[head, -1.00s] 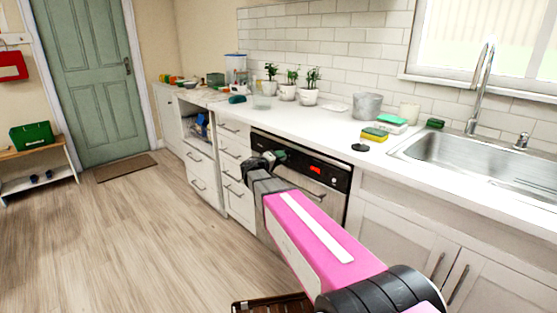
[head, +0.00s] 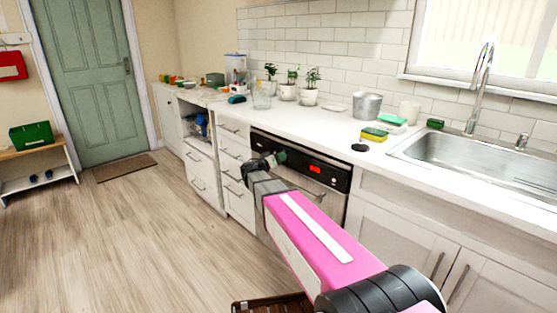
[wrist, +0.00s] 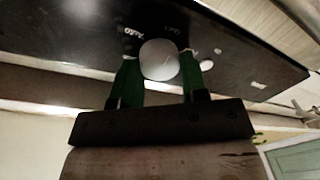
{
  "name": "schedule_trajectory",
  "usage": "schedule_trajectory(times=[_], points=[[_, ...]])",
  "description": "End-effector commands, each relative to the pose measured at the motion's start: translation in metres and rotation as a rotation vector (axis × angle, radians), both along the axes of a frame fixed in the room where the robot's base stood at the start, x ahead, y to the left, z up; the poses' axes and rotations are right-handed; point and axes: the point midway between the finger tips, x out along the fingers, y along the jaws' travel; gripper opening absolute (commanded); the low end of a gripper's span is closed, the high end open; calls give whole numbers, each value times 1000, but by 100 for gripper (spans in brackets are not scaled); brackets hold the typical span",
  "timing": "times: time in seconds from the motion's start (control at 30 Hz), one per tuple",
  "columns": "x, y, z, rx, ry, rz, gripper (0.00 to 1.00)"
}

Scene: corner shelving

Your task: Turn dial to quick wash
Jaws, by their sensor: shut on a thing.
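The dishwasher's black control panel (head: 335,178) with a red lit display (head: 315,170) is under the counter in the head view. In the wrist view the panel (wrist: 70,32) fills the top. The round grey dial (wrist: 159,60) is on it, with small white labels around it, one reading like "Auto"; the rest are too blurred to read. My gripper (wrist: 159,78) has its green fingers on either side of the dial, shut on it. In the head view my gripper (head: 277,158) is at the panel's left part and hides the dial.
The white counter (head: 325,118) above holds potted plants (head: 309,88), a metal pot (head: 367,105), a sponge (head: 374,134) and a black disc (head: 359,147). White drawers (head: 237,170) stand left of the panel. The wooden floor (head: 120,230) at left is clear.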

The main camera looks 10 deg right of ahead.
Motion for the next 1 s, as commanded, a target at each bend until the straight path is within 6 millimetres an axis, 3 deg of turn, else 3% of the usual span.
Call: schedule_trajectory(times=[0.33, 0.37, 0.43, 0.77, 1.0], points=[[-1, -1, -1, 3, 0, -2, 17], [-1, -1, -1, 3, 0, -2, 44], [-1, 0, -1, 3, 0, -2, 66], [-2, 2, 0, 1, 0, -1, 66], [-22, 25, 0, 1, 0, 2, 66]])
